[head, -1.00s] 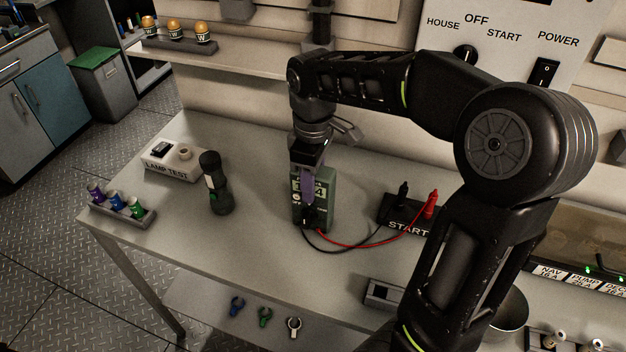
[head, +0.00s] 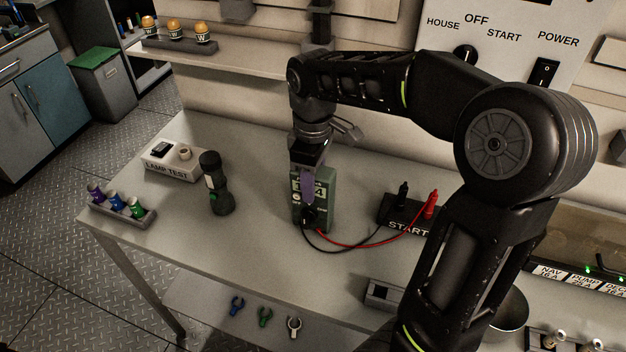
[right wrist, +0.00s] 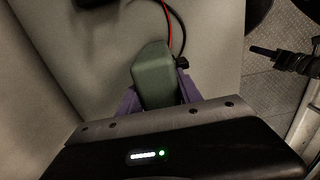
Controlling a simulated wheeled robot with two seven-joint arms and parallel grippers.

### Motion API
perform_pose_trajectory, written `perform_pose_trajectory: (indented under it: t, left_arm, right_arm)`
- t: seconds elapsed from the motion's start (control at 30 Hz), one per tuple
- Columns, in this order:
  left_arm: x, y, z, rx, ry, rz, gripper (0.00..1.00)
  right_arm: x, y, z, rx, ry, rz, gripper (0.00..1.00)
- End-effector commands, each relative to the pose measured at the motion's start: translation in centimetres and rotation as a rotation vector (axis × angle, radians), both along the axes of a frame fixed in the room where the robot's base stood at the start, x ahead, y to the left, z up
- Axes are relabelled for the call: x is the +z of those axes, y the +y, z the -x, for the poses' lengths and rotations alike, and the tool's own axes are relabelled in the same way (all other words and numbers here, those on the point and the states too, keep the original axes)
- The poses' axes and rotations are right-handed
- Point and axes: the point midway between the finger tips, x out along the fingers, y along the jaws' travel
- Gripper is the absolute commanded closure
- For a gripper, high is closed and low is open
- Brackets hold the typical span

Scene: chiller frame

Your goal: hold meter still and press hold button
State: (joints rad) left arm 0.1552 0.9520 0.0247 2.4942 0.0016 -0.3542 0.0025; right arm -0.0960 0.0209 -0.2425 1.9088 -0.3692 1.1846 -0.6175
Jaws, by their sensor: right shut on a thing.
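The green meter (head: 325,206) stands upright on the grey bench, with a pale display and a dark dial on its front. My right gripper (head: 307,187) reaches down to it from above, and one purple finger covers part of its face. In the right wrist view, the green top of the meter (right wrist: 154,78) lies between the two purple fingers of my right gripper (right wrist: 155,100), which is shut on it. The hold button cannot be made out. My left gripper is not in the head view.
Black and red leads (head: 345,245) run from the meter to a START block (head: 405,212) with black and red plugs. A dark torch (head: 215,185) stands left of the meter. A LAMP TEST box (head: 172,160) and a tray (head: 122,214) of coloured cylinders sit farther left.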

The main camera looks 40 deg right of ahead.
Motion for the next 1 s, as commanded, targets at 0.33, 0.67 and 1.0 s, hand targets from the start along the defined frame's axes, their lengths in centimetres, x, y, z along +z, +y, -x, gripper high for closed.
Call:
perform_pose_trajectory:
  t: [0.33,0.67,1.0]
  left_arm:
    - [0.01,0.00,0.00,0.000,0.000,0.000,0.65]
    - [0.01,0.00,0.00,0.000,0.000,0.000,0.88]
    - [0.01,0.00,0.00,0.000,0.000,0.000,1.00]
  right_arm:
    - [0.03,0.00,-0.02,0.000,-0.001,-0.001,1.00]
    - [0.04,0.00,-0.02,0.000,-0.001,0.000,1.00]
    - [0.04,0.00,-0.02,0.000,-0.001,0.000,1.00]
